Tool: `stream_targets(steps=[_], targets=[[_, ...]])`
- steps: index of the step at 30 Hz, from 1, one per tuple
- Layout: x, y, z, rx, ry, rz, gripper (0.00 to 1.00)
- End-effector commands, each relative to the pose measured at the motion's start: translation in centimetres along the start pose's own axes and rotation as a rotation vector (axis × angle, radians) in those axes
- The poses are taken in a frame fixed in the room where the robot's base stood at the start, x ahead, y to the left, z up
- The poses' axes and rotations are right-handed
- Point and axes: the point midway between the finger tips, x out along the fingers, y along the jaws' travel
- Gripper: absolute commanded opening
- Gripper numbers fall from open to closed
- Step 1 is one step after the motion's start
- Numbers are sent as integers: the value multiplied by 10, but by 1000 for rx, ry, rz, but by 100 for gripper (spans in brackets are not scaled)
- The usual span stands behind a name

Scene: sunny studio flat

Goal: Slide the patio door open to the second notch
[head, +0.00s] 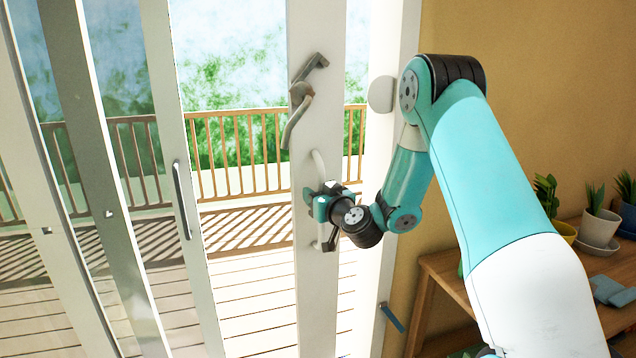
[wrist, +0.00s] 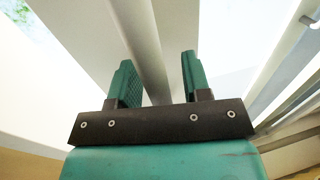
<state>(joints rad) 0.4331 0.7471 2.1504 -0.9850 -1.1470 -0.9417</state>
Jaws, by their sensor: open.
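The patio door's white upright (head: 315,275) stands in the middle of the head view. It carries a bent metal lever (head: 300,100) and, below that, a pale vertical pull bar (head: 317,162). My gripper (head: 323,203) is at the pull bar and hides its middle. In the wrist view the pull bar (wrist: 146,45) runs between the two green fingers of my gripper (wrist: 160,82). The fingers are apart, with space visible on the right side of the bar; contact is hard to tell. No notches can be made out clearly.
Deck and railing show in a narrow strip between the door upright and the right jamb (head: 383,240). Another panel with a dark handle (head: 181,200) stands left. A wooden table (head: 440,270) with potted plants stands right.

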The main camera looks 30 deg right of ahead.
Motion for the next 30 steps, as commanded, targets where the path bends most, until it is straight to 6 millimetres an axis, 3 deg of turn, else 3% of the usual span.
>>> stream_targets(steps=[10,16,30], targets=[[3,0,1,0,0,0,44],[3,0,1,0,0,0,1],[4,-8,0,1,0,-3,0]])
